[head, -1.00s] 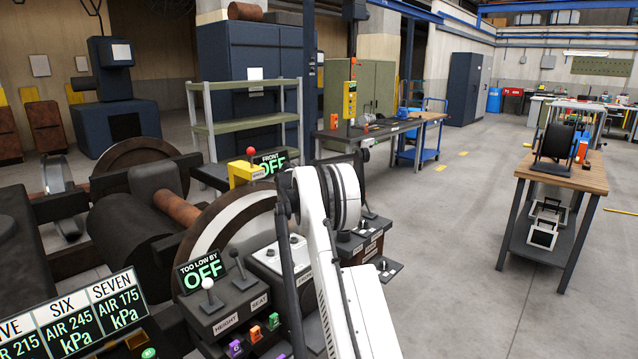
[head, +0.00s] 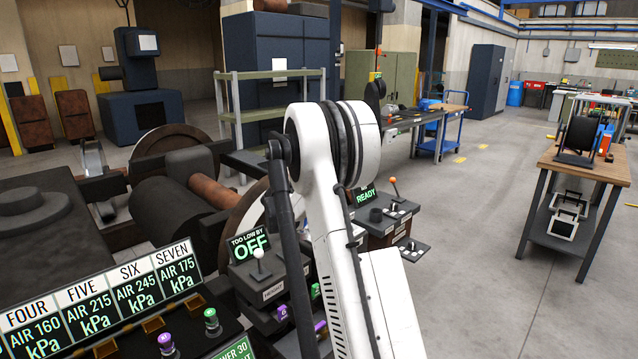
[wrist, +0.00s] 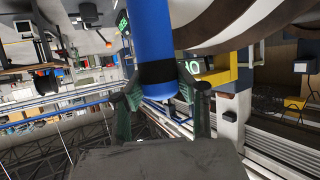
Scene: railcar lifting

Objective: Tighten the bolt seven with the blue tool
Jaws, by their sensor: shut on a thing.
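A blue cylindrical tool (wrist: 151,35) with a black band fills the upper middle of the wrist view. My gripper (wrist: 162,95) is shut on it, with a dark green finger on each side of the black band. The tool's far end is out of the frame. In the head view my white arm hides the gripper and the tool. The display panel (head: 100,300) at lower left has a column labelled SEVEN (head: 175,265) that reads AIR 175 kPa. I cannot make out bolt seven in either view.
A "TOO LOW BY OFF" sign (head: 249,245) and levers stand left of my arm, close by. A READY sign (head: 366,195) stands behind it. Large wheels and a brown shaft (head: 212,192) lie at left. A wooden-topped table (head: 588,168) stands at right, with clear floor before it.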

